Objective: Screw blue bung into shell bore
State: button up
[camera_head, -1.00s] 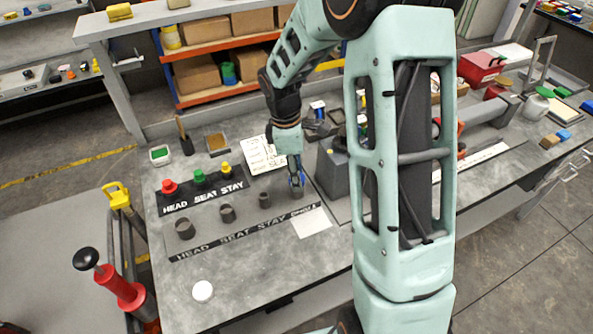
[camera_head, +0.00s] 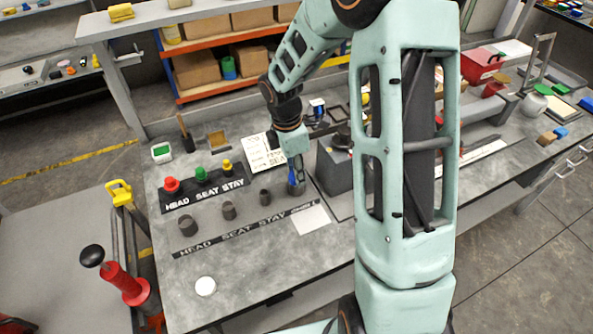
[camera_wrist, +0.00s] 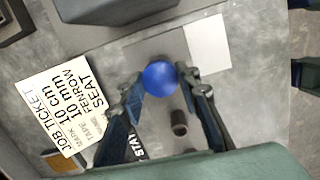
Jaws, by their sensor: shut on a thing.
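The blue bung (camera_wrist: 160,78) is between my gripper's fingertips (camera_wrist: 163,86) in the wrist view, seen from above as a round blue top. In the head view my gripper (camera_head: 296,181) points down at the right end of the row of grey shells. The shell under it (camera_head: 298,190) shows only in part in the head view. It is hidden beneath the bung in the wrist view. I cannot tell whether the bung sits in the bore or just above it. The neighbouring shell (camera_head: 265,198) stands open and upright; it also shows in the wrist view (camera_wrist: 179,122).
Red (camera_head: 171,184), green (camera_head: 201,173) and yellow (camera_head: 227,166) bungs stand on a labelled black strip. A grey block (camera_head: 334,168) stands close right of my gripper. A job ticket (camera_head: 262,153) lies behind. The front of the bench is mostly clear around a white disc (camera_head: 205,286).

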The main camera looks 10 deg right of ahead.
jog(key=m+b, duration=0.1)
jog(key=m, duration=0.3)
jog(key=shift+g, duration=0.3)
jog(key=shift+m, duration=0.3)
jog(key=shift+f+m, duration=0.1)
jog(key=shift+m, duration=0.7)
jog(key=shift+m+b, duration=0.4)
jog(key=shift+m, duration=1)
jog(key=m, duration=0.3)
jog(key=shift+m+g+y, duration=0.3)
jog(key=shift+g, duration=0.1)
jog(key=shift+m+b, duration=0.3)
jog(key=shift+m, duration=0.2)
